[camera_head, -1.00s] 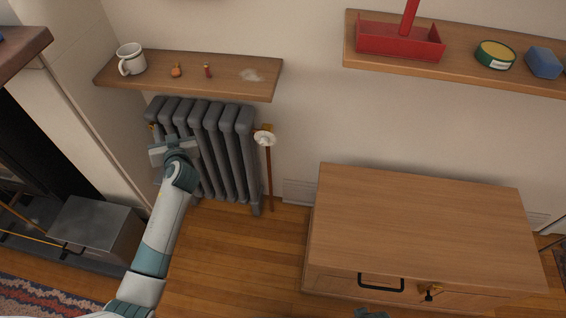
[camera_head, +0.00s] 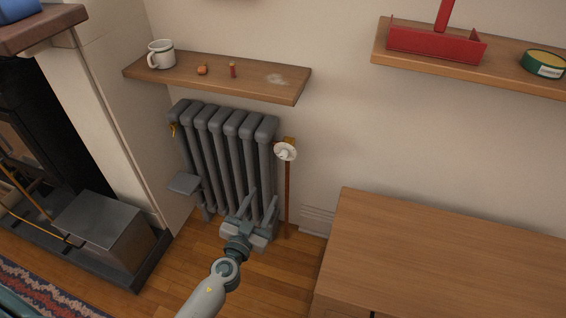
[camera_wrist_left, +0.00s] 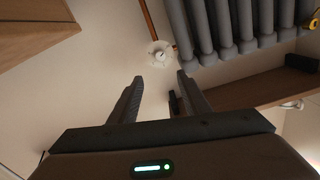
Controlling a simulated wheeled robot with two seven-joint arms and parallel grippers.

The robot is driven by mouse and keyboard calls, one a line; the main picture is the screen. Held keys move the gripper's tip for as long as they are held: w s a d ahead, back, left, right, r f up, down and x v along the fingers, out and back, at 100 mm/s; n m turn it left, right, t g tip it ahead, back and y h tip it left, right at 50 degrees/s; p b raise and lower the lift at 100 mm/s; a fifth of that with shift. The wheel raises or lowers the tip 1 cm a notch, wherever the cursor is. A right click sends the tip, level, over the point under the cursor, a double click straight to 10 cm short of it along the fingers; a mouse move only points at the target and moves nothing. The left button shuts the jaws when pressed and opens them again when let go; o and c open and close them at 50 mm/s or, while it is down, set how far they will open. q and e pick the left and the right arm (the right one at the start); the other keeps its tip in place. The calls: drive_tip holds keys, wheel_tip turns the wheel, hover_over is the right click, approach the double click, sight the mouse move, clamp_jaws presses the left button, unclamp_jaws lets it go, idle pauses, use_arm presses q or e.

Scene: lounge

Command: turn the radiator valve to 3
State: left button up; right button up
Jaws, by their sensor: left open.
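The radiator valve is a round white knob (camera_head: 285,151) on a brass fitting at the top of a copper pipe, just right of the grey radiator (camera_head: 228,150). I cannot read any numbers on it. My left gripper (camera_head: 262,199) is open and empty, below and left of the knob, in front of the radiator's lower right part. In the left wrist view the knob (camera_wrist_left: 160,54) lies beyond the gap between the open fingertips (camera_wrist_left: 160,79), with nothing between them. My right gripper is not in view.
A wooden shelf (camera_head: 215,82) with a mug (camera_head: 161,54) and small items hangs above the radiator. A wooden cabinet (camera_head: 440,250) stands at the lower right. A metal box (camera_head: 105,228) sits by the fireplace at left.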

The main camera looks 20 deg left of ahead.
use_arm(q)
drive_tip(key=shift+w, duration=0.15)
approach(283, 156)
drive_tip(key=w, duration=0.6)
drive_tip(key=shift+w+f, duration=0.1)
drive_tip(key=shift+w, duration=0.4)
drive_tip(key=shift+w+d, duration=0.1)
drive_tip(key=shift+w, duration=0.35)
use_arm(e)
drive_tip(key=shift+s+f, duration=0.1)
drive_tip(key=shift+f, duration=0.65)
use_arm(q)
drive_tip(key=shift+c, duration=0.3)
drive_tip(key=c, duration=1)
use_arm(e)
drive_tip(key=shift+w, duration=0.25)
